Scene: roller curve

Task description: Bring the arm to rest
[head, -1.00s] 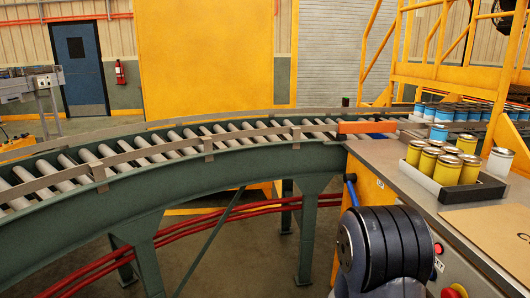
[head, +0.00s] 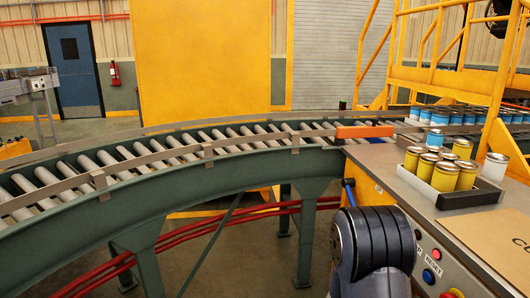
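My arm shows at the bottom right of the head view, as a dark ribbed joint in front of the workbench (head: 408,186). My gripper is not in view, so its fingers and anything in them cannot be seen. No task object is held in sight.
A curved roller conveyor (head: 150,190) with empty rollers crosses the view. An orange bar (head: 365,132) lies across its right end. Yellow cans (head: 444,177) stand in a tray on the bench, with a white can (head: 495,168) beside it. Blue cans (head: 440,118) stand behind. A cardboard sheet (head: 490,235) lies at right.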

